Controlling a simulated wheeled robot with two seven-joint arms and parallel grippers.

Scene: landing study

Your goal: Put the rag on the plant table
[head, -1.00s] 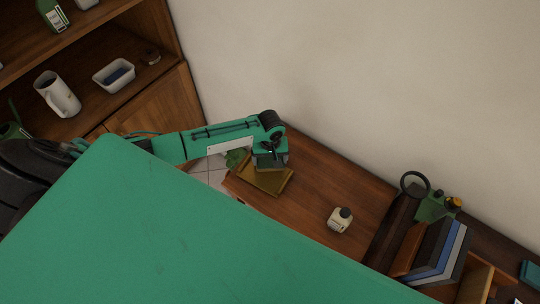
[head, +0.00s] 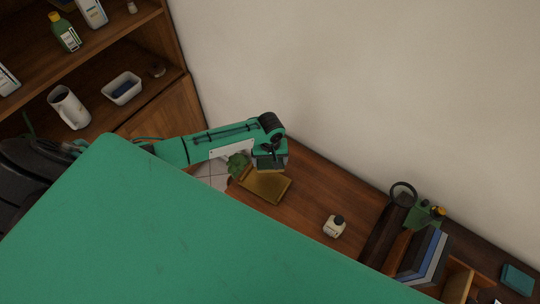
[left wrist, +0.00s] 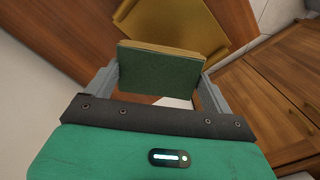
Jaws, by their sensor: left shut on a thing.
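My left gripper (head: 269,166) is shut on a dark green and tan sponge-like block (left wrist: 160,68), held upright between its fingers in the left wrist view. In the head view it hangs over the back left end of a brown wooden table (head: 312,190), close to a mustard-yellow flat thing with raised edges (head: 264,187). That flat thing lies on the table and also shows behind the block in the left wrist view (left wrist: 190,18). I cannot tell whether either is the rag. My right gripper is not in view.
Books (head: 425,255) and a dark ring-shaped thing (head: 403,193) stand to the right. A wooden shelf (head: 105,45) with containers is at upper left. My green body part hides the lower left.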

